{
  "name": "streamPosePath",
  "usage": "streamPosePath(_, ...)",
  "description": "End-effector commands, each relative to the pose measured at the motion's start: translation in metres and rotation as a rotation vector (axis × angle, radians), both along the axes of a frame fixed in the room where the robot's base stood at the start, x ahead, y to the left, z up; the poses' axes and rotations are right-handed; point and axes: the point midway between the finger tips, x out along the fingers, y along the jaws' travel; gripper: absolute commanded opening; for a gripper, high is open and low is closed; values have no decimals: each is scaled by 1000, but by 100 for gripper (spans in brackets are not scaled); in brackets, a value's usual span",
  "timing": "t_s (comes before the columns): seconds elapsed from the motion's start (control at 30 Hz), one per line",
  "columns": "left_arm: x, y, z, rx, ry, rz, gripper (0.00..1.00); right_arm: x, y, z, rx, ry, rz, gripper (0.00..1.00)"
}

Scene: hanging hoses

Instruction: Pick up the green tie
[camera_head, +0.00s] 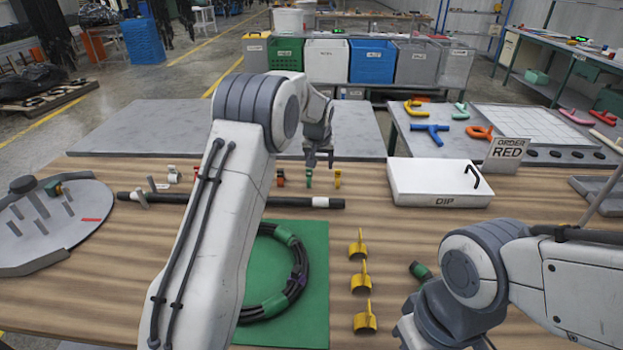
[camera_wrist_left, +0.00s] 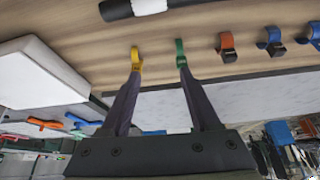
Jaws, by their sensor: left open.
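The green tie (camera_head: 309,177) stands upright near the back edge of the wooden table, between a red tie and a yellow tie (camera_head: 338,178). My left gripper (camera_head: 318,161) is open above and just behind it. In the left wrist view, the fingers point toward the ties. The green tie (camera_wrist_left: 180,52) is in line with the right-hand fingertip, and the yellow tie (camera_wrist_left: 136,60) with the left-hand one. Nothing is held between the fingers. I cannot tell whether a finger touches a tie. My right arm shows at the lower right, but its gripper is out of view.
An orange-red tie (camera_wrist_left: 227,47) and a blue tie (camera_wrist_left: 272,42) stand farther along the row. A black hose (camera_head: 265,201) lies in front. The white DIP box (camera_head: 440,182) is to the right. Yellow clips (camera_head: 361,283) and a green mat (camera_head: 315,300) lie nearer.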

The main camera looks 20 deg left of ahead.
Motion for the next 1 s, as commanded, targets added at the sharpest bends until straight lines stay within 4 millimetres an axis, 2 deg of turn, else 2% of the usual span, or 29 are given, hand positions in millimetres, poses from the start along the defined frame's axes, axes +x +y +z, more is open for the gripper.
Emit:
streamPosePath(0.03, 12, 21, -12, 3, -16, 36, 62, 0, 0, -3, 0, 0, 0, 0)
streamPosePath(0.1, 23, 40, -19, 6, -34, 65, 62, 0, 0, -3, 0, 0, 0, 0)
streamPosePath(0.2, 32, 53, -28, 10, -44, 84, 62, 0, 0, -3, 0, 0, 0, 0)
streamPosePath(0.4, 47, 58, -55, 10, -47, 87, 62, 0, 0, 2, 0, 0, 0, 0)
streamPosePath(0.73, 61, 59, -77, 10, -47, 85, 62, 0, 0, 8, 0, 0, 0, 0)
streamPosePath(1.0, 80, 59, -106, 10, -47, 87, 62, 0, 0, 15, 0, 0, 0, 0)
